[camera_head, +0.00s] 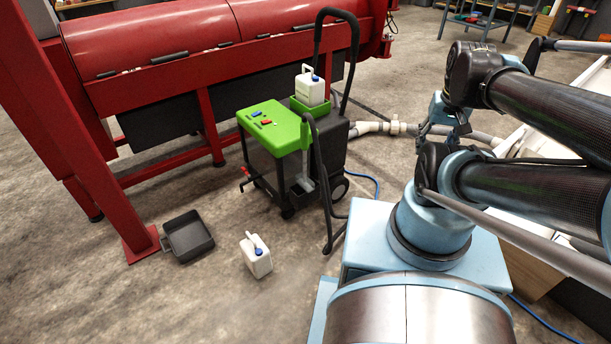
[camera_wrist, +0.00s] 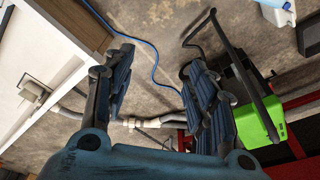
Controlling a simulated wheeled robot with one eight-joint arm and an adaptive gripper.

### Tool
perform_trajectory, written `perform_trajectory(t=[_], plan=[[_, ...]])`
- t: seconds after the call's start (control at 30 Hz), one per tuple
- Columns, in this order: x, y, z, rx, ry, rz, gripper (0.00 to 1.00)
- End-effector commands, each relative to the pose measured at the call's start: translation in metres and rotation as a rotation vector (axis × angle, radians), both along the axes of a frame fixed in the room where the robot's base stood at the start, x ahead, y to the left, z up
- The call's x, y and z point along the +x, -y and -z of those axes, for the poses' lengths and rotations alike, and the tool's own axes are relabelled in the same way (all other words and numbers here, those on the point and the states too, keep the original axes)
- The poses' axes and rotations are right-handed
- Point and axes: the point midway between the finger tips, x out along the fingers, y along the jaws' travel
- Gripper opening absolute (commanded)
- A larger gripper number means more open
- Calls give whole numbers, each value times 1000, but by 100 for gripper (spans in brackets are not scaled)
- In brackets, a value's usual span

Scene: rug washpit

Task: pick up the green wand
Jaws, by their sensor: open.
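I cannot make out a separate green wand in either view. A green-and-black wheeled machine (camera_head: 275,130) stands in the middle of the head view, with a black hose or wand-like tube (camera_head: 325,185) down its right side. The machine also shows upside down at the right of the wrist view (camera_wrist: 258,122). My gripper (camera_wrist: 160,62) is open and empty, its two ribbed fingers apart with floor between them. In the head view my arm hides most of it, to the right of the machine.
A white jug (camera_head: 256,257) and a black tray (camera_head: 187,237) lie on the floor in front. Another white jug (camera_head: 310,86) sits on the machine. A large red machine (camera_head: 200,60) stands behind. A pale pipe (camera_head: 375,127) and a blue hose (camera_head: 365,183) cross the floor.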

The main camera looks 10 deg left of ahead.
Motion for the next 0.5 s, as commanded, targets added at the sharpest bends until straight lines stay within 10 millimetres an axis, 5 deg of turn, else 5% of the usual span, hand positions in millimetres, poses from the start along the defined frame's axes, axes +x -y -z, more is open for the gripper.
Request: perform_trajectory(t=[0.5], plan=[[94, -67, -59, 97, -67, 413, 51]])
